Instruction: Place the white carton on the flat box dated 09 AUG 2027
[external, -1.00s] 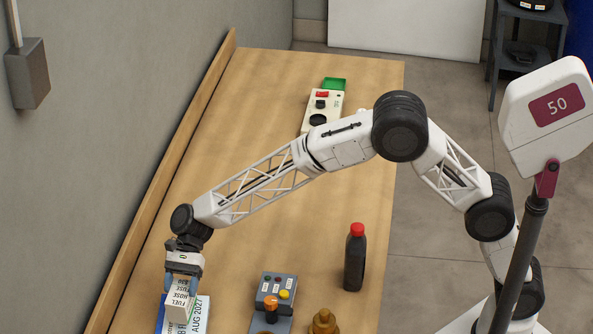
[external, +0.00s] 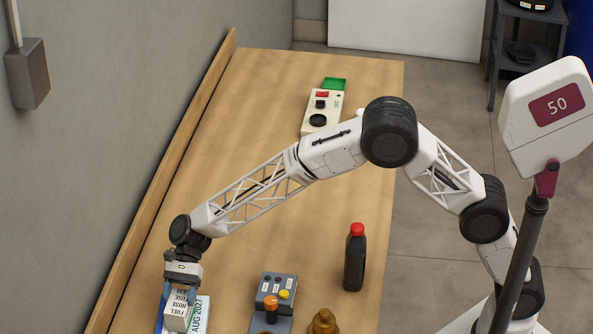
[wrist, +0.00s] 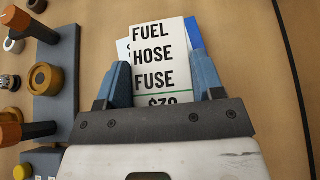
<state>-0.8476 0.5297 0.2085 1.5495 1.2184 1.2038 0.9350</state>
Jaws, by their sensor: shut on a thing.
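The white carton (external: 177,317), printed FUEL HOSE FUSE, is between the blue fingers of my gripper (external: 182,291). It also fills the middle of the wrist view (wrist: 160,55), with a blue finger on each side. My gripper is shut on it. A flat blue-and-white box (external: 202,314) lies on the table below the carton, at the bottom left of the external view. Its visible print reads AUG 2027; the day is hidden. In the wrist view, only blue and white edges of this box (wrist: 195,35) show behind the carton. I cannot tell whether carton and box touch.
A grey control box (external: 277,292) with an orange-topped lever stands to the right, with a brass-coloured piece (external: 324,322) near it. A dark bottle with a red cap (external: 355,262) stands farther right. A wooden ledge runs along the wall side. The table's middle is clear.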

